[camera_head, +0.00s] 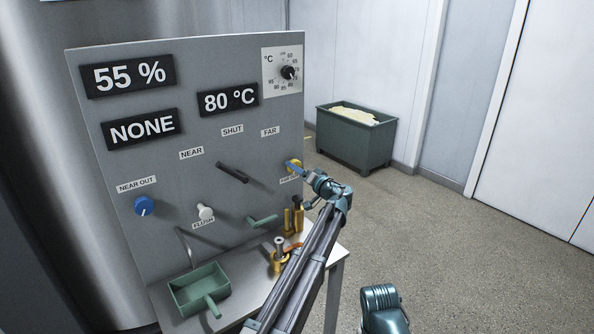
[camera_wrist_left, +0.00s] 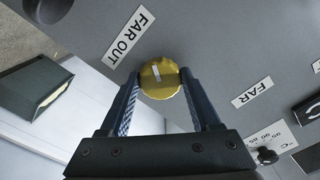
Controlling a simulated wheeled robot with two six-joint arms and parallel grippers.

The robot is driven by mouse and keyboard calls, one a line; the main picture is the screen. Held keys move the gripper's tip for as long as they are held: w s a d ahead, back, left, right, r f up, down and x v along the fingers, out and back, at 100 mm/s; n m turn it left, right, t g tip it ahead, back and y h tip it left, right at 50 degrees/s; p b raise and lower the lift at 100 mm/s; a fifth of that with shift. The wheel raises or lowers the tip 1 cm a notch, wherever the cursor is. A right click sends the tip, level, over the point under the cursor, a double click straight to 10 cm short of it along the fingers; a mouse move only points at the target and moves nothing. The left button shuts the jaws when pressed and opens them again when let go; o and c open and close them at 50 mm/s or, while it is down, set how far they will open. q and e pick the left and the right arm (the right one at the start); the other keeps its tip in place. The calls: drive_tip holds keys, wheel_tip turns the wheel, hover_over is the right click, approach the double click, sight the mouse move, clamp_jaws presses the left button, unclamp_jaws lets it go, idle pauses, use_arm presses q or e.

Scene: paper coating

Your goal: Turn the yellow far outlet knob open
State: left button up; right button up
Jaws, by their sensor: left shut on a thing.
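The yellow far outlet knob (camera_head: 294,163) sits at the right edge of the grey panel (camera_head: 200,75), above a small label. My left gripper (camera_head: 298,170) reaches it from the right and partly covers it. In the left wrist view the round yellow knob (camera_wrist_left: 160,80) lies between the two fingers of my left gripper (camera_wrist_left: 160,92), which is shut on it. A short white mark shows on the knob's face, beside the FAR OUT label (camera_wrist_left: 129,36). My right gripper is not in view.
A blue NEAR OUT knob (camera_head: 144,206), a white FLUSH knob (camera_head: 205,212) and a black lever (camera_head: 232,173) are on the panel. Below, a green scoop (camera_head: 199,291) and brass parts (camera_head: 278,262) stand on the shelf.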

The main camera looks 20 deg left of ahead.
use_arm(q)
drive_tip(key=shift+s+f, duration=0.1)
idle(0.4)
drive_tip(key=o, duration=1.4)
drive_tip(key=v, duration=1.3)
drive_tip(key=shift+s+d, duration=0.2)
drive_tip(key=shift+d, duration=0.15)
